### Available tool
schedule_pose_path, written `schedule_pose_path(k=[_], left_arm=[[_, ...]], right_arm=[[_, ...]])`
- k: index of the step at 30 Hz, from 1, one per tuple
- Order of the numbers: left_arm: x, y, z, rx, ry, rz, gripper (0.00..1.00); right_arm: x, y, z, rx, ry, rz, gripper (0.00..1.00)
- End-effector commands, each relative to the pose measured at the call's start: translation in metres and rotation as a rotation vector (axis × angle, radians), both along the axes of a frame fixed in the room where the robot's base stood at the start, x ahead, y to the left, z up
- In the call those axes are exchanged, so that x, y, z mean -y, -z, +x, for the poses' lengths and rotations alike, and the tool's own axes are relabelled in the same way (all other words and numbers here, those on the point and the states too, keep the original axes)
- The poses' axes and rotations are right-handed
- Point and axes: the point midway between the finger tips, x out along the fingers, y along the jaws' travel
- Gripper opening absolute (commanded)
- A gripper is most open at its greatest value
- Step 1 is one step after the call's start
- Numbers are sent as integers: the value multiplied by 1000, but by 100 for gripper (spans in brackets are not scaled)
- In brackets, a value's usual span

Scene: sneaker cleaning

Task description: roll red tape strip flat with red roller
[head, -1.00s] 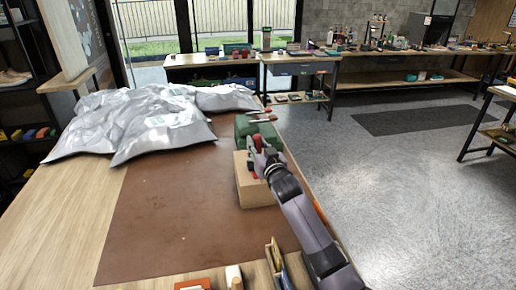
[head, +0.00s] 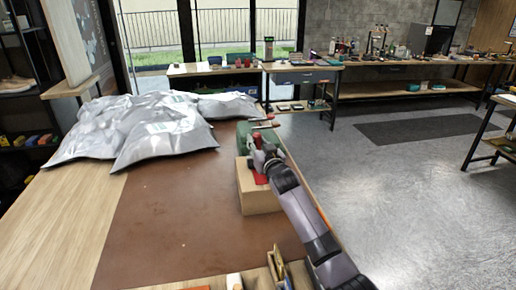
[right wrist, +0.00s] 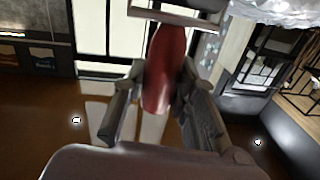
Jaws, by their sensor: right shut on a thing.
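My right gripper (head: 264,158) is over the pale wooden block (head: 262,203) on the right side of the brown mat. It is shut on the red roller (head: 258,141), whose red part stands upright between the fingers in the right wrist view (right wrist: 163,72). The red tape strip (head: 260,178) lies on top of the block, just below the gripper in the head view. The gripper and arm hide part of the block top, and I cannot tell whether the roller touches the strip. My left gripper is not in view.
Silver padded bags (head: 150,125) cover the back left of the table. A green object (head: 272,136) stands just behind the block. The brown mat (head: 175,215) is clear to the left. Small tools (head: 277,265) stand at the front edge.

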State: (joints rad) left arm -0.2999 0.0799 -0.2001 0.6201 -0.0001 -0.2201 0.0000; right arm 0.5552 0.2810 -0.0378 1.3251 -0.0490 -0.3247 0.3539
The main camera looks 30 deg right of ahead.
Motion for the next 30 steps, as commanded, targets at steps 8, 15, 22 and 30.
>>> schedule_pose_path(k=[8, 15, 22, 30], left_arm=[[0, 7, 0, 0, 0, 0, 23], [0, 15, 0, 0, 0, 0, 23], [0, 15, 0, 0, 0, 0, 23], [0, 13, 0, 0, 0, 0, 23]], right_arm=[[3, 2, 10, -3, 0, -1, 0], [7, 0, 23, -1, 0, -1, 0], [8, -2, 27, 0, 0, -1, 0], [8, -6, 26, 2, 0, -1, 0]])
